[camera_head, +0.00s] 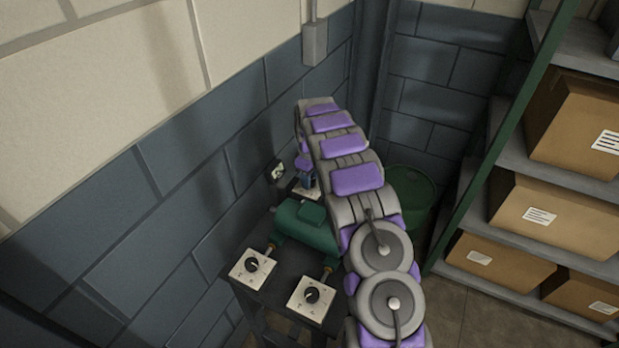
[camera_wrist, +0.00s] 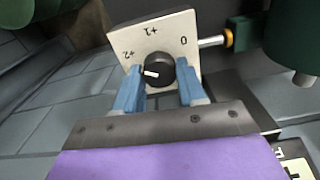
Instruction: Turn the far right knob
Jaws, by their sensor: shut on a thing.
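The far right knob (camera_wrist: 160,72) is black and round, on a white plate (camera_wrist: 128,38) marked 0, +1 and +2, in the wrist view. Its white pointer line points to the left of the picture, on the +2 side. My gripper (camera_wrist: 159,88) has its two blue fingers on either side of the knob and is shut on it. In the head view my gripper (camera_head: 308,181) is at the far end of the green casing, over a white plate (camera_head: 306,193). My arm hides part of this plate, and the knob cannot be made out there.
A green casing (camera_head: 305,222) sits on a dark stand by the wall. Two more plates with black knobs, a left one (camera_head: 254,264) and a front one (camera_head: 312,296), are at its near side. A green barrel (camera_head: 412,196) and shelves with boxes (camera_head: 553,215) stand right.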

